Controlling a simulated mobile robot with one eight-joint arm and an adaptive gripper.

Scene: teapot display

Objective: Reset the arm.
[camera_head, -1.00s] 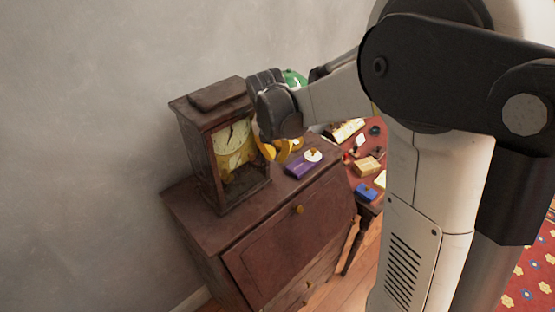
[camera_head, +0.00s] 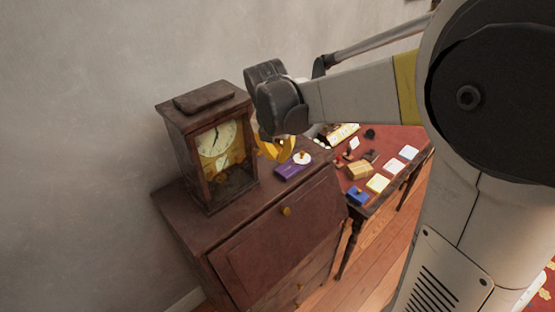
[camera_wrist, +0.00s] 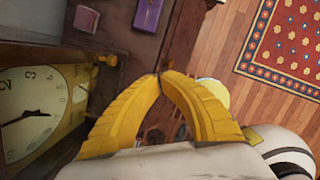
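My gripper (camera_head: 283,153) has yellow fingers and hangs over the top of the brown cabinet (camera_head: 190,217), just right of the clock. In the wrist view the two curved fingers (camera_wrist: 160,75) meet at their tips, with nothing seen held between them. My arm reaches in from the right of the head view, its grey and white links above the cabinet and side table. The wooden mantel clock (camera_head: 207,104) stands upright on the cabinet's left part. Its dial (camera_wrist: 25,108) also shows at the left of the wrist view, close to the fingers.
A red-topped table (camera_head: 408,134) at right carries cards, a blue box (camera_head: 357,196) and small items. A patterned rug (camera_wrist: 285,45) lies on the floor.

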